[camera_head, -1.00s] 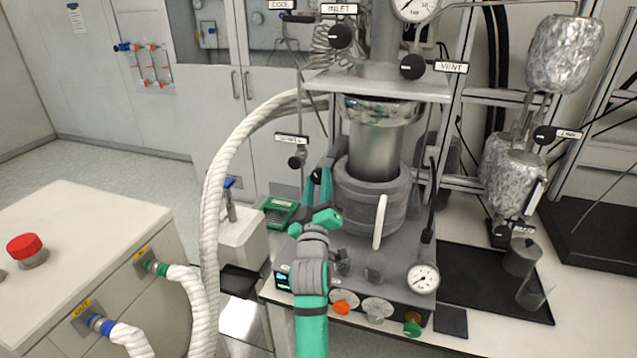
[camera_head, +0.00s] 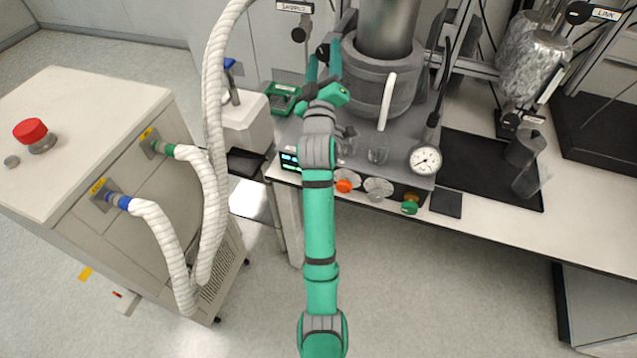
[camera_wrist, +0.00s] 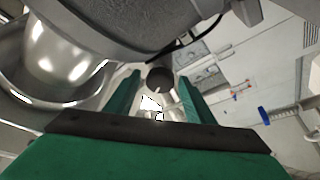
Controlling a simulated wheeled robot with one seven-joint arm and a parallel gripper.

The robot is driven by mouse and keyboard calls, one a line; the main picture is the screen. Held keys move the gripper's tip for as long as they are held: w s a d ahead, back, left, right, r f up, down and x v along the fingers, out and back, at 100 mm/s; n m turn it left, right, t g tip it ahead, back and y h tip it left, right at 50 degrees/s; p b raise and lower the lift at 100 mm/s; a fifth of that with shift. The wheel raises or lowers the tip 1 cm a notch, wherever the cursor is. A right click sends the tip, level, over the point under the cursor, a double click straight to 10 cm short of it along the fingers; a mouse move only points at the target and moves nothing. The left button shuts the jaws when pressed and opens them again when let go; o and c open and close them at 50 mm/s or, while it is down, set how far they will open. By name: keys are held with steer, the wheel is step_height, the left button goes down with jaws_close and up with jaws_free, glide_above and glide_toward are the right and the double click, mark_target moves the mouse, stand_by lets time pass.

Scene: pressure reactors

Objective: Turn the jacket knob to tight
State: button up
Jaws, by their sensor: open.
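The grey jacket (camera_head: 369,85) is a thick ring around the metal vessel on the bench, with a white handle at its front. I cannot see for sure which knob is the jacket knob. My gripper (camera_head: 322,68) is at the jacket's left side, its fingers pointing away from me. In the wrist view my gripper (camera_wrist: 157,100) is open, with green fingers apart. A dark round knob (camera_wrist: 159,78) shows between and beyond the fingertips, with no visible contact. In the head view a black knob (camera_head: 322,52) below the SAMPLE sign (camera_head: 295,6) lies just beyond my fingers.
Orange (camera_head: 344,186) and green (camera_head: 410,206) knobs and a pressure gauge (camera_head: 425,160) are at the bench front. Small glass beakers (camera_head: 378,150) stand close right of my arm. A thick white hose (camera_head: 213,100) rises on the left. A green tray (camera_head: 282,97) lies left of the gripper.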

steer(key=n+y, duration=0.1)
steer(key=n, duration=0.2)
steer(key=shift+s+a+g, duration=0.1)
steer(key=shift+g, duration=0.2)
steer(key=f+v, duration=0.1)
steer(key=v, duration=1)
steer(key=s+a+f+m+g, duration=0.1)
steer(key=s+f+m, duration=0.4)
steer(key=s+f, duration=1)
steer(key=shift+f+g, duration=0.4)
steer(key=shift+f, duration=1.55)
steer(key=shift+w, duration=0.1)
